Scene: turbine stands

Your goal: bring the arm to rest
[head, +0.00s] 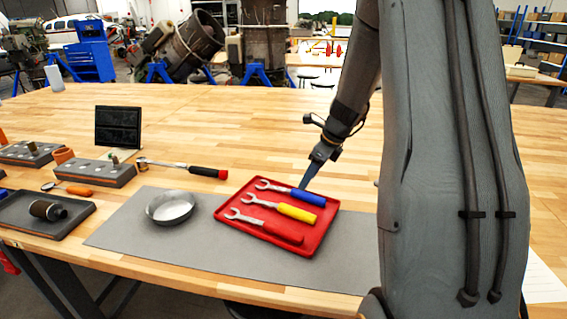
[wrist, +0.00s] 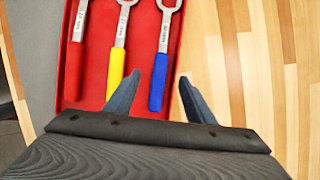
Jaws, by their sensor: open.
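My gripper (head: 309,176) hangs over the back right edge of the red tray (head: 321,231), close to the handle end of the blue-handled wrench (head: 307,197). In the wrist view my gripper (wrist: 160,97) shows its two dark fingers spread apart, with nothing held; the blue handle (wrist: 157,90) lies between and below them. The tray also holds a yellow-handled wrench (head: 296,212) and a red-handled wrench (head: 284,232), lying side by side. My arm comes down from the upper right in the head view.
The tray lies on a grey mat (head: 130,235) on a wooden table (head: 240,115). A round metal dish (head: 170,207) stands left of it. A ratchet (head: 205,172), a dark panel (head: 118,127) and grey blocks (head: 92,172) are farther left. The table behind the tray is clear.

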